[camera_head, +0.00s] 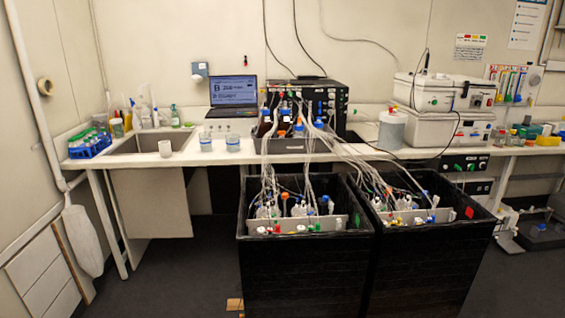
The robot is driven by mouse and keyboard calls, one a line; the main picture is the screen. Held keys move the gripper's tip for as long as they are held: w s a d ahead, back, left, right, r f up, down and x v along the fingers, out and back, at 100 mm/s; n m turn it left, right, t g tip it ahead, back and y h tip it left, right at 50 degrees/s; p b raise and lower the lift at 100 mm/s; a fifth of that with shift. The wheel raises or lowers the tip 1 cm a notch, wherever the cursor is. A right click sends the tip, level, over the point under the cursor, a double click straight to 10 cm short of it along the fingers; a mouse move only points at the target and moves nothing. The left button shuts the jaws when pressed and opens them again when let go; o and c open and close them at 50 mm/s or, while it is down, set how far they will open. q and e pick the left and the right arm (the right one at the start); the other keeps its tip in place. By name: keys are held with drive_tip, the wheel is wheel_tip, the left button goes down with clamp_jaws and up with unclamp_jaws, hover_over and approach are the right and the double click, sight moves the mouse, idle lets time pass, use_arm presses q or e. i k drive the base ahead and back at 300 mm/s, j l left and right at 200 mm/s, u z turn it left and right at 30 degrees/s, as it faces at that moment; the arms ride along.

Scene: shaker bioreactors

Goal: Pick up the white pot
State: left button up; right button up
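A small white pot (165,148) stands upright on the bench, just in front of the sink near the bench's front edge. Nothing touches it, and its side facing me is unobstructed. A larger whitish, translucent container (391,131) stands farther right on the bench, beside the stacked white devices. Neither of my grippers shows in the head view.
The bench (290,157) runs along the back wall, with a sink (150,140), bottles and a laptop (233,95). Two black shaker tubs (305,270) full of tubing stand in front of its middle. The floor (185,270) left of them is mostly clear.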

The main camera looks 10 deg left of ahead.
sight(165, 147)
drive_tip(key=i+j+z, duration=0.1)
drive_tip(key=j, duration=0.25)
drive_tip(key=i+j+z, duration=0.1)
drive_tip(key=j, duration=0.25)
drive_tip(key=i+j, duration=0.25)
drive_tip(key=j, duration=0.15)
drive_tip(key=i+j+z, duration=0.15)
drive_tip(key=j, duration=0.2)
drive_tip(key=i+j+z, duration=0.1)
drive_tip(key=j, duration=0.3)
drive_tip(key=i+j+z, duration=0.1)
drive_tip(key=j, duration=0.3)
drive_tip(key=i+j+z, duration=0.1)
drive_tip(key=j, duration=0.3)
